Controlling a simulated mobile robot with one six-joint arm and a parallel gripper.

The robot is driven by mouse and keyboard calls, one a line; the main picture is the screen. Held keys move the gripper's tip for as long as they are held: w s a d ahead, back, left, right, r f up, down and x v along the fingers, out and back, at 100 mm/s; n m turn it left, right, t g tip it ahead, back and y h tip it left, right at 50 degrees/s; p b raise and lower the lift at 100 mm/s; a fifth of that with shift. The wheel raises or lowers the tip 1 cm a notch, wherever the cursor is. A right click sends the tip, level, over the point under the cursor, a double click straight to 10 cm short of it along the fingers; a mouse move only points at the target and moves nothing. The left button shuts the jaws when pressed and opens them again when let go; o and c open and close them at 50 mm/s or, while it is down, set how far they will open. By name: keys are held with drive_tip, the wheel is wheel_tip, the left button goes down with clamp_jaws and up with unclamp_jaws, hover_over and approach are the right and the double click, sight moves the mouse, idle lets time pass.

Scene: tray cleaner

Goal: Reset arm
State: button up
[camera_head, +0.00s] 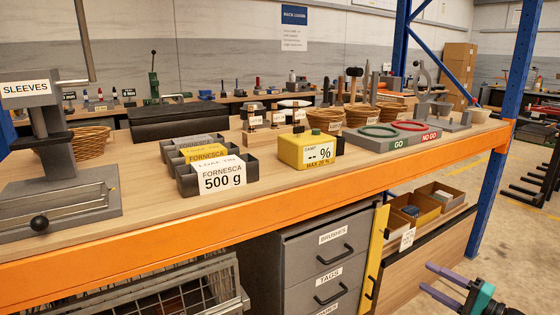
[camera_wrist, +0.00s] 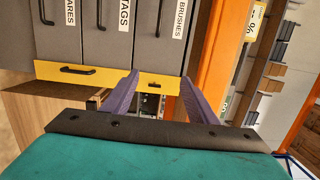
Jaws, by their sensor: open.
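My gripper (camera_head: 430,278) shows at the lower right of the head view, with two purple fingers pointing left. It is open and nothing shows between the fingers. It is in front of the bench, below the level of the orange front beam (camera_head: 330,190). In the wrist view, my gripper (camera_wrist: 160,80) has its fingers spread apart, with a yellow panel (camera_wrist: 100,76) and grey drawers (camera_wrist: 115,35) beyond them. I see no contact with anything. Most of my arm is out of view.
The bench top holds fornesca boxes (camera_head: 217,176), a yellow damp meter (camera_head: 309,152), a go/no go board (camera_head: 398,140) and a sleeves press (camera_head: 45,170). A drawer unit (camera_head: 325,262) and open boxes (camera_head: 415,210) sit below. A blue post (camera_head: 490,195) stands right.

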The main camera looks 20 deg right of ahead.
drive_tip(key=w+a+f+n+g+y+p, duration=0.1)
drive_tip(key=w+a+f+g+y+p, duration=0.15)
drive_tip(key=w+a, duration=0.6)
drive_tip(key=w+a+f+n+g+y+p, duration=0.2)
drive_tip(key=w+a+g+y+p, duration=0.15)
drive_tip(key=a, duration=1.05)
drive_tip(key=s+a+f+n+g+p, duration=0.1)
drive_tip(key=a+f+g+p, duration=0.25)
drive_tip(key=a, duration=0.75)
drive_tip(key=s+a+f+n+g+p, duration=0.25)
drive_tip(key=a+f, duration=0.25)
drive_tip(key=a, duration=0.6)
drive_tip(key=s+a+f+n+g+h+p, duration=0.2)
drive_tip(key=s+a+f+g+p, duration=0.15)
drive_tip(key=s+a+f, duration=0.35)
drive_tip(key=s+a+f+n+g+h+p, duration=0.25)
drive_tip(key=s+a+g, duration=0.25)
drive_tip(key=s, duration=0.4)
drive_tip(key=s+d+f+n+g+h+p, duration=0.1)
drive_tip(key=s+d+f+n+h, duration=0.1)
drive_tip(key=s+d+f+h, duration=0.5)
drive_tip(key=shift+s+d+f+n+g+h, duration=0.3)
drive_tip(key=shift+s+d, duration=0.6)
drive_tip(key=shift+d, duration=1.15)
